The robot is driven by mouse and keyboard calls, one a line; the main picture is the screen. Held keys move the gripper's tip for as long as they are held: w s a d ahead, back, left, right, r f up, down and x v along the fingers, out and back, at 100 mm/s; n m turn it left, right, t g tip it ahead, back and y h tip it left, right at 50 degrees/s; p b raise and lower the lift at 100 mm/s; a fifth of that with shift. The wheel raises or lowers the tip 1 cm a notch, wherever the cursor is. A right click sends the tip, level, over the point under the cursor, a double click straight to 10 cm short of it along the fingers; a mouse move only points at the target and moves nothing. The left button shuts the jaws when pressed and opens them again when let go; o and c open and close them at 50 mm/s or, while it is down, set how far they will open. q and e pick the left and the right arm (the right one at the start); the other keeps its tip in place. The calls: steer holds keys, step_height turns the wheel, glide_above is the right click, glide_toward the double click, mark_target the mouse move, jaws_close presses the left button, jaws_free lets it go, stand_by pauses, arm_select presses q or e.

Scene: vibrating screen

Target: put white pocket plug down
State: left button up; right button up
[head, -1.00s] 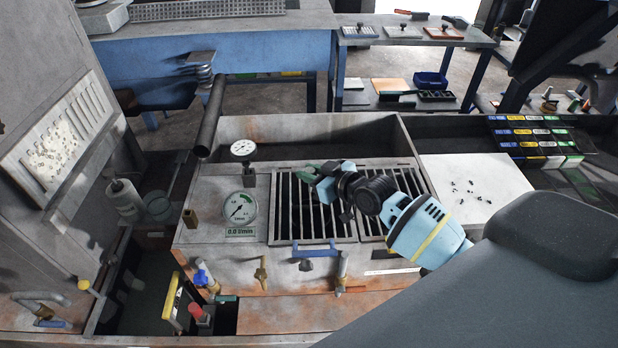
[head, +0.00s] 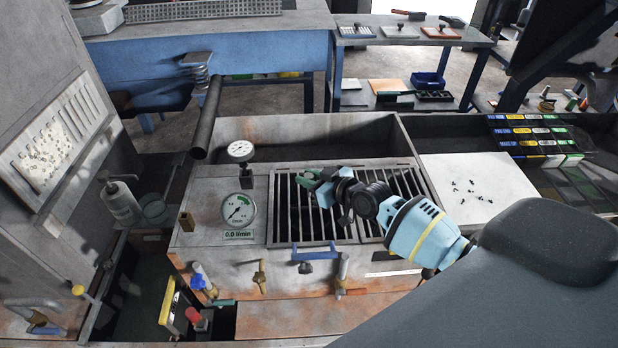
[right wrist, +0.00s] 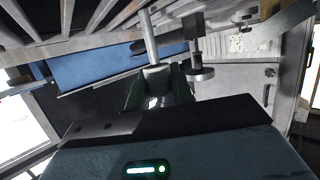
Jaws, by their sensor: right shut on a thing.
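My right gripper (head: 311,180) reaches in from the right with its green fingers over the slotted grate (head: 290,222). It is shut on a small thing. In the right wrist view the fingers (right wrist: 158,95) stand close together, with a small pale piece (right wrist: 156,101) between them, probably the white pocket plug. Its shape is mostly hidden, and I cannot make it out in the head view. I cannot tell whether it touches anything below. My left gripper is not in view.
A pale board (head: 475,200) with several small dark pieces lies to the right. Colored bins (head: 530,140) stand beyond it. Valves line the front edge.

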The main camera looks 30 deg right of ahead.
steer(key=shift+f, duration=0.2)
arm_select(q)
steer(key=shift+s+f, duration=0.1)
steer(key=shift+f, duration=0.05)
arm_select(e)
steer(key=o, duration=1)
steer(key=shift+r, duration=0.1)
steer(key=shift+r, duration=0.2)
steer(key=shift+s+d, duration=0.15)
steer(key=shift+s, duration=0.15)
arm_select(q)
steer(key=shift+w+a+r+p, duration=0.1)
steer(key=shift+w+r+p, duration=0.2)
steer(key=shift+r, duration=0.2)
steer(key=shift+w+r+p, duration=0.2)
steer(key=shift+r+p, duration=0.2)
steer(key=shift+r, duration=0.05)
arm_select(e)
steer(key=v, duration=1.1)
steer(key=shift+s+r, duration=0.1)
steer(key=shift+s, duration=0.1)
